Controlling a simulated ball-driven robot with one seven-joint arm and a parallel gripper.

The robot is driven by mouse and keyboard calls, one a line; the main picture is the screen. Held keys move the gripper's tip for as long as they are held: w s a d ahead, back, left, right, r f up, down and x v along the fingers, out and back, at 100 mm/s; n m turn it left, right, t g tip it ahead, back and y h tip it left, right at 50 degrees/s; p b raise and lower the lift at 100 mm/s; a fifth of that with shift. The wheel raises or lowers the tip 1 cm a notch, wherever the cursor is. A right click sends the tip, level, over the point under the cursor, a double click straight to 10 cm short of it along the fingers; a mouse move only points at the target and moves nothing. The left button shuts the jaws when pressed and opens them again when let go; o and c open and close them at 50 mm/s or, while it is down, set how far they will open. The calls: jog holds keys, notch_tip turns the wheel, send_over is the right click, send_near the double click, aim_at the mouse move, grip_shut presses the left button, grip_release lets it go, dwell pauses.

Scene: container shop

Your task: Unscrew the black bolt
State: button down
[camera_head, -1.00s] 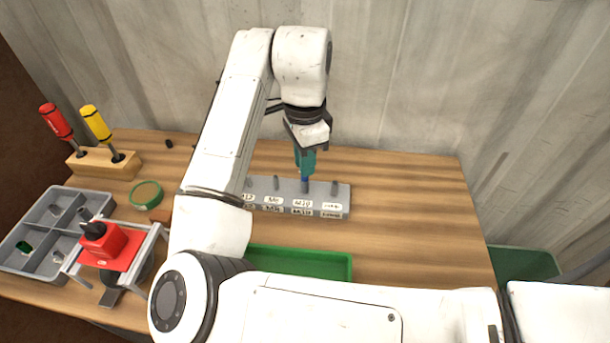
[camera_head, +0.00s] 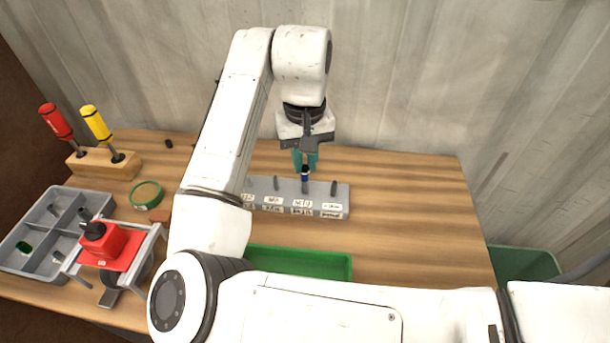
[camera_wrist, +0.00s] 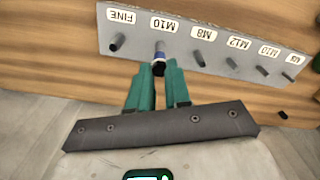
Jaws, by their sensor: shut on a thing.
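The grey rack (camera_head: 263,187) has labelled pegs and also shows in the wrist view (camera_wrist: 215,68).
A grey divided tray (camera_head: 75,197), a green-rimmed round container (camera_head: 146,207) and a wooden block with red and yellow screwdrivers (camera_head: 105,165) stand at the left. A green tray (camera_head: 300,252) lies in front of the rack. The table's right side is clear.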

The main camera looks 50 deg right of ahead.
jog(key=shift+n, duration=1.1)
jog(key=c, duration=1)
grip_release()
jog(key=shift+c, duration=1.2)
jog(key=m, duration=0.9)
jog(key=shift+m, duration=0.3)
jog(key=m, duration=0.5)
jog(key=shift+m, duration=0.3)
jog(key=m, duration=0.8)
jog(key=shift+m, duration=0.4)
jog(key=m, duration=0.8)
jog(key=shift+m, duration=0.3)
jog(key=m, duration=0.3)
jog(key=shift+m, duration=0.3)
jog(key=shift+m, duration=0.4)
